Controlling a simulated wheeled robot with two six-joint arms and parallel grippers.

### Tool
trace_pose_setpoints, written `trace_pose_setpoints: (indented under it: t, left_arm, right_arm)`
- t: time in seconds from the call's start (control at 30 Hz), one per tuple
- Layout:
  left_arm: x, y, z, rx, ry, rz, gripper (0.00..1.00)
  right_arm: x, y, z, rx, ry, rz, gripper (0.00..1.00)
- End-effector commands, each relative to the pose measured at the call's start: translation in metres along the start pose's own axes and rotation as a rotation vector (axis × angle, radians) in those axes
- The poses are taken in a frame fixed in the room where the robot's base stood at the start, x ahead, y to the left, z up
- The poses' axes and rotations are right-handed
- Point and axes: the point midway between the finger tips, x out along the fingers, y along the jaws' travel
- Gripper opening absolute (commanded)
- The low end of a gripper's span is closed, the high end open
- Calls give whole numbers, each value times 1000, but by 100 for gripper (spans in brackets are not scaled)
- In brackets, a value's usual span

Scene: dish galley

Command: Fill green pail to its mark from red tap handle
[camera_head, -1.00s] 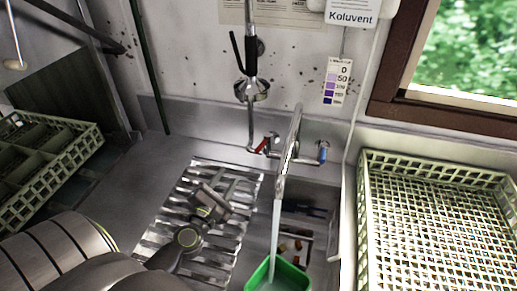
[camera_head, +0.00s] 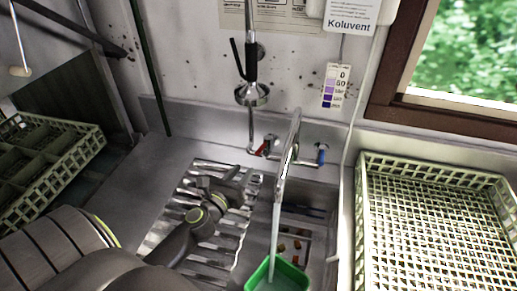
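The green pail (camera_head: 262,275) stands in the sink at the bottom of the view, partly cut off by the frame. A stream of water (camera_head: 274,235) runs from the spout (camera_head: 289,150) down into it. I cannot make out the pail's mark. The red tap handle (camera_head: 262,149) is on the left side of the tap, and a blue handle (camera_head: 321,156) is on the right. My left gripper (camera_head: 242,178) is over the ribbed drainboard, below and left of the red handle and apart from it. Its finger opening is not clear. My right gripper is out of view.
A green crate (camera_head: 365,215) stands right of the sink, and a divided rack (camera_head: 75,155) is at the left. A spray head on a pipe (camera_head: 252,94) hangs above the tap. Small orange and brown bits (camera_head: 297,246) lie in the sink beside the pail.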

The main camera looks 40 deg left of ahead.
Motion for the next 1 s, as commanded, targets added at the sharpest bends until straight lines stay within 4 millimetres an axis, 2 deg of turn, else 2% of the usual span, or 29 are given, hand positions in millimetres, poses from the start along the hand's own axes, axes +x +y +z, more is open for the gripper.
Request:
trace_pose_setpoints:
  t: [0.03,0.3,0.5,0.7,1.0]
  left_arm:
    - [11,-1,2,0,-1,0,35]
    - [62,-1,1,1,-2,-1,35]
    - [91,0,0,1,-1,0,35]
    - [104,0,0,2,0,0,35]
    - [106,0,0,2,0,0,35]
  right_arm:
    - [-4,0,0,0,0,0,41]
    - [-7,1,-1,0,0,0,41]
    - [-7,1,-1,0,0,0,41]
    - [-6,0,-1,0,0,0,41]
    - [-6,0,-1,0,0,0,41]
